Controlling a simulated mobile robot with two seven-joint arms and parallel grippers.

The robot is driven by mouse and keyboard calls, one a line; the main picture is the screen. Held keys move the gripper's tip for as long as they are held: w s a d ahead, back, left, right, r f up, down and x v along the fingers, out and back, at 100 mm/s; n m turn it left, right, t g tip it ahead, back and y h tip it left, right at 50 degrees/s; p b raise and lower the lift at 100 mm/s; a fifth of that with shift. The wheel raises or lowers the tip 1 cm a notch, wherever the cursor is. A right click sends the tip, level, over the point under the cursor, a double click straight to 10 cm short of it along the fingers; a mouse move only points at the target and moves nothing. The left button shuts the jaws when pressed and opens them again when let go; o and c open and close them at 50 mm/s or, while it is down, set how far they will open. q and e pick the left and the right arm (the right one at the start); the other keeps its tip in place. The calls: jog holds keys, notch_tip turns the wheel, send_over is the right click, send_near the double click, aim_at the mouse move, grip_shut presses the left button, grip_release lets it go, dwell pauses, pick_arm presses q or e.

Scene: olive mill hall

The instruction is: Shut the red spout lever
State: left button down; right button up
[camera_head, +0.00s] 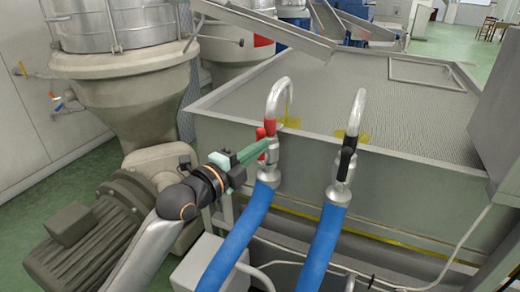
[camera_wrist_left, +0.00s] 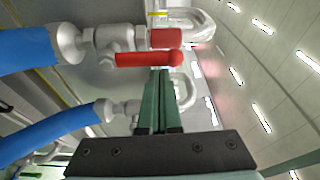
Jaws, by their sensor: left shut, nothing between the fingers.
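The red spout lever (camera_head: 260,134) sits on the left steel spout (camera_head: 276,98), which has a red collar and a blue hose below it. In the left wrist view the red lever (camera_wrist_left: 146,59) lies lengthwise along the valve pipe, with a rounded free end. My left gripper (camera_head: 264,147) is shut and empty, with its green fingers pointing at the lever from the left. In the left wrist view its fingertips (camera_wrist_left: 160,72) are right by the lever's free end; I cannot tell whether they touch. My right gripper is not in view.
A second spout (camera_head: 356,108) with a black lever (camera_head: 346,160) stands to the right. Blue hoses (camera_head: 238,238) run down from both. Behind is a wide metal tank (camera_head: 340,85) with yellow liquid by the spouts. A motor (camera_head: 92,240) stands at the lower left.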

pick_arm(q)
jog(key=shift+w+a+n, duration=0.15)
jog(key=shift+a+n, duration=0.15)
jog(key=shift+n, duration=0.2)
jog(key=w+a+f+n+t+y, duration=0.1)
jog(key=a+f+n+t, duration=0.1)
jog(key=n, duration=0.8)
jog(key=w+a+f+n+t+y+p, duration=0.1)
jog(key=a+f+n+t+y, duration=0.1)
jog(key=n, duration=0.7)
jog(key=shift+w+a+f+n+t, duration=0.25)
jog(key=shift+a+f+n+t, duration=0.3)
jog(key=shift+a, duration=0.6)
jog(key=shift+f, duration=0.15)
jog(key=shift+p, duration=0.3)
